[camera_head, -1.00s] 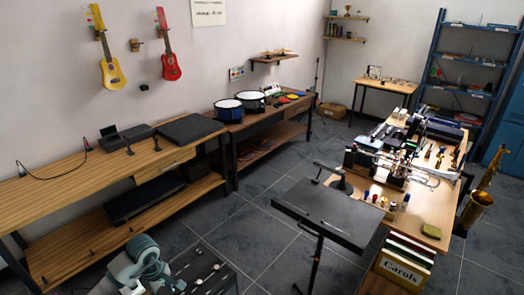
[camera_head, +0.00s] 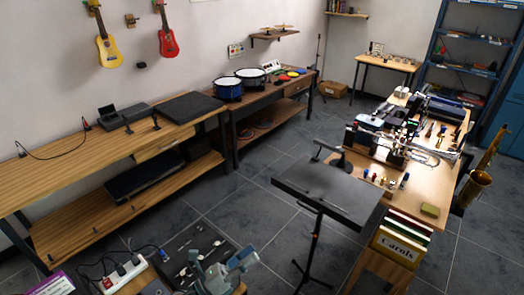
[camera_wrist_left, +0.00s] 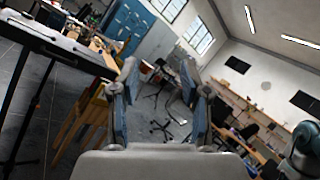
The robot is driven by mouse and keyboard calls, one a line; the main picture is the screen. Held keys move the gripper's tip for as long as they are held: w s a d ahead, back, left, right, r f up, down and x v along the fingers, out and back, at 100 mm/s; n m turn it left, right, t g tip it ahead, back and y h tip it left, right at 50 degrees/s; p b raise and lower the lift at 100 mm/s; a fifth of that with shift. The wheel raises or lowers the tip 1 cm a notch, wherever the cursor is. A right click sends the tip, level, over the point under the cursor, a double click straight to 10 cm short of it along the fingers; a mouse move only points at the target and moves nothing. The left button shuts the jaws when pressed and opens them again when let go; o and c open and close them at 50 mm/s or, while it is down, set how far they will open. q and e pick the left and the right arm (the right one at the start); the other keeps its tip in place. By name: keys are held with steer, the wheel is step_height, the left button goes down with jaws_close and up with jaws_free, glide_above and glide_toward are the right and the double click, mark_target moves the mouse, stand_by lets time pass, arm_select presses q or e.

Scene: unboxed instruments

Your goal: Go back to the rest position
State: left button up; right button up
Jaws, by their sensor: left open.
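My left gripper (camera_head: 220,264) shows at the bottom edge of the head view, in front of a dark tray (camera_head: 181,235) that holds small metal items. In the left wrist view its two blue-grey fingers (camera_wrist_left: 158,72) stand apart with nothing held between them. They point across the room towards a blue cabinet and windows. The right gripper is in neither view.
A white power strip (camera_head: 124,276) with cables and a purple box (camera_head: 58,284) lie at bottom left. A black music stand (camera_head: 325,190) stands in the middle. An instrument-covered table (camera_head: 428,188) is on the right, a wooden workbench (camera_head: 75,172) on the left. Grey floor lies between.

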arm_select(q)
steer(key=w+a+f+n+t+y, duration=0.1)
steer(key=a+f+n+t+y, duration=0.1)
steer(key=a+n+t+y, duration=0.5)
steer(key=w+a+f+n+t+y, duration=0.2)
steer(key=n+y, duration=0.2)
steer(key=n, duration=0.7)
steer(key=s+a+f+n+g+y, duration=0.35)
steer(key=a+f+n+y, duration=0.4)
steer(key=f+n, duration=0.4)
steer(key=s+f+n+g, duration=0.4)
steer(key=s+f+g, duration=0.4)
steer(key=s, duration=0.4)
steer(key=s+f+n+g, duration=0.55)
steer(key=s+f, duration=0.35)
steer(key=s, duration=0.2)
steer(key=s+f+g, duration=0.1)
steer(key=s+f, duration=0.2)
steer(key=f, duration=1.2)
steer(key=s+a+f+g, duration=0.1)
steer(key=s+f, duration=0.2)
steer(key=f, duration=1.3)
steer(key=shift+m, duration=0.4)
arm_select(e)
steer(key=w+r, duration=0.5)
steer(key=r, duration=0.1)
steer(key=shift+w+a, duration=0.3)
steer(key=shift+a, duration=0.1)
